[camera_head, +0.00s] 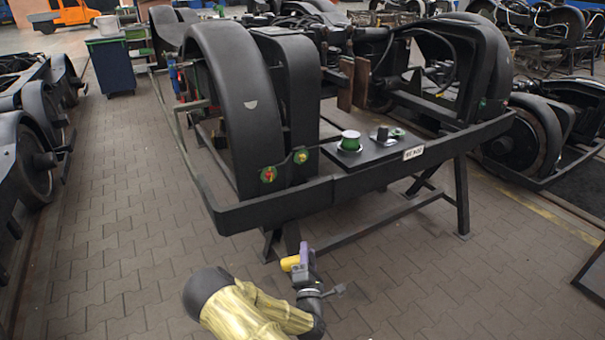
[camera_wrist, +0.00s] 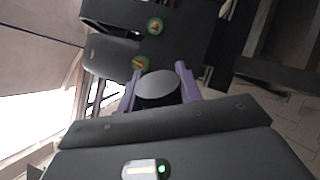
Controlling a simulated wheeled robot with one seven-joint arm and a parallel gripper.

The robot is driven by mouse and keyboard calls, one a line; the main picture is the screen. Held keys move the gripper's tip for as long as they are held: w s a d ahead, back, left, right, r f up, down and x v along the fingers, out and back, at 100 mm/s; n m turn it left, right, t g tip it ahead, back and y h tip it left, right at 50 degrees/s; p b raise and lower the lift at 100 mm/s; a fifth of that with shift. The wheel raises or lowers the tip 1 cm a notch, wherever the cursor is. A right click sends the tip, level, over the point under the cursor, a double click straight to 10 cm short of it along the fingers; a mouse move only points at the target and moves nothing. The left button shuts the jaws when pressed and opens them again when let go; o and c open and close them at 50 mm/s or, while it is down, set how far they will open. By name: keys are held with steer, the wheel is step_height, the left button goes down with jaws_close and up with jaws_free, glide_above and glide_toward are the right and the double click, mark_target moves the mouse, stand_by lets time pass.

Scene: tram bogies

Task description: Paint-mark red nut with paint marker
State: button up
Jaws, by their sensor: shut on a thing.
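My gripper (camera_head: 304,250) has purple fingers and is low in front of the bogie frame, apart from it. It is shut on the paint marker. The marker's yellow part (camera_head: 290,263) sticks out to the left in the head view; its dark round end (camera_wrist: 158,85) sits between the fingers in the wrist view.
The black bogie frame (camera_head: 370,182) stands on legs, with a green-and-white round part (camera_head: 350,141) on its plate. Other bogies stand left and right. A dark bin (camera_head: 111,65) is at the back left. The paved floor (camera_head: 120,230) at the left is clear.

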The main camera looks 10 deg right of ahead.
steer(key=w+r+n+g+y+p, duration=0.1)
steer(key=w+r+n+y+p, duration=0.1)
steer(key=r+n+p, duration=0.5)
steer(key=w+r+n+g+y+p, duration=0.1)
steer(key=w+r+n+y+p, duration=0.2)
steer(key=r+n+p, duration=0.5)
step_height(320, 180, up, 4)
steer(key=w+p, duration=0.1)
steer(key=p, duration=0.3)
steer(key=shift+w+f+n, duration=0.25)
steer(key=shift+w+n, duration=0.05)
steer(key=shift+w, duration=0.05)
steer(key=shift+f, duration=0.1)
steer(key=s+f+h, duration=0.1)
steer(key=s+f, duration=0.4)
steer(key=s, duration=0.7)
steer(key=shift+s, duration=0.35)
